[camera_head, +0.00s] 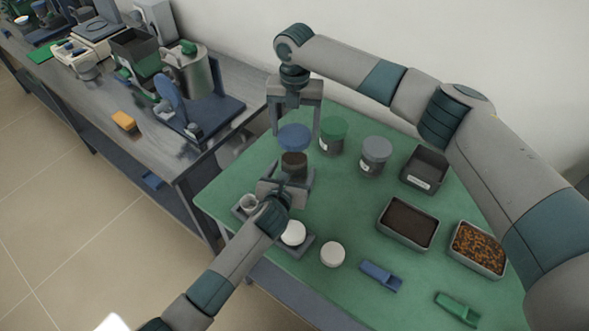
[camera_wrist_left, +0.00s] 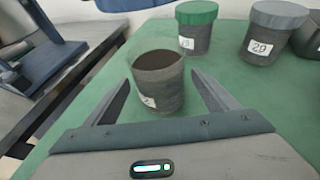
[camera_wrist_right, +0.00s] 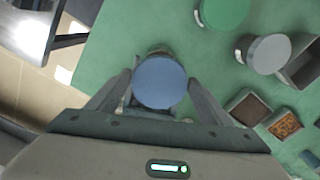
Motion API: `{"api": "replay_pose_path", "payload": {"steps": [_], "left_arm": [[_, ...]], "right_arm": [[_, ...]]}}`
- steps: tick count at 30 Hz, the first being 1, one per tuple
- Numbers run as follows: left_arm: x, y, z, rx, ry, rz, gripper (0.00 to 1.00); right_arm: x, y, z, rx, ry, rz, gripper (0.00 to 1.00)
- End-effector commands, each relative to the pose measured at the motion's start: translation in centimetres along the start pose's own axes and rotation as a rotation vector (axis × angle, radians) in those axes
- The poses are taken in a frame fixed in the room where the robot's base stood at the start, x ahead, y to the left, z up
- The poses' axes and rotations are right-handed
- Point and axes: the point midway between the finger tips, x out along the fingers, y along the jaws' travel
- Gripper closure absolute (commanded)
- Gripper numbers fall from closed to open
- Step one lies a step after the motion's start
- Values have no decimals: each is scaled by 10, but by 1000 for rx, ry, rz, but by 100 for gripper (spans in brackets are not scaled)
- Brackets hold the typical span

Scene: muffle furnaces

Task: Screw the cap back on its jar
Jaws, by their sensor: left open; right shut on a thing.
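The blue cap (camera_head: 294,137) is in my right gripper (camera_head: 296,130), which is shut on it. In the right wrist view the cap (camera_wrist_right: 159,82) sits between the fingers, seen from above, and hides most of what is under it. The open jar (camera_head: 294,163) stands upright below the cap, apart from it in the head view. In the left wrist view the jar (camera_wrist_left: 158,84) is uncapped, dark inside, with a white label. My left gripper (camera_head: 290,177) is open, with its fingers (camera_wrist_left: 160,100) on either side of the jar; contact is not clear.
A green-capped jar (camera_head: 333,134) and a grey-capped jar (camera_head: 375,154) stand to the right.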

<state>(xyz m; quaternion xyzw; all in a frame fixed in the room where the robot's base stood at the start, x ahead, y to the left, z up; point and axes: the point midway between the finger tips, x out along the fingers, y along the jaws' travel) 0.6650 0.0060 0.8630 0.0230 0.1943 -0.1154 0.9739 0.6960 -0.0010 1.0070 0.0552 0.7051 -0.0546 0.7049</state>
Motion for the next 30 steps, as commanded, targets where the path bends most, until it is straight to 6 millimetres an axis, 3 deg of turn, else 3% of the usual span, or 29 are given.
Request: {"api": "replay_pose_path", "payload": {"steps": [6,12,27,28,30], "left_arm": [[34,0,1,1,0,1,20],[54,0,1,0,-1,0,20],[64,0,0,0,-1,-1,20],[64,0,0,0,-1,-1,23],[64,0,0,0,-1,-1,39]], "right_arm": [[0,0,0,0,0,0,51],[0,0,0,0,0,0,51],[0,0,0,0,0,0,51],[0,0,0,0,0,0,51],[0,0,0,0,0,0,51]]}}
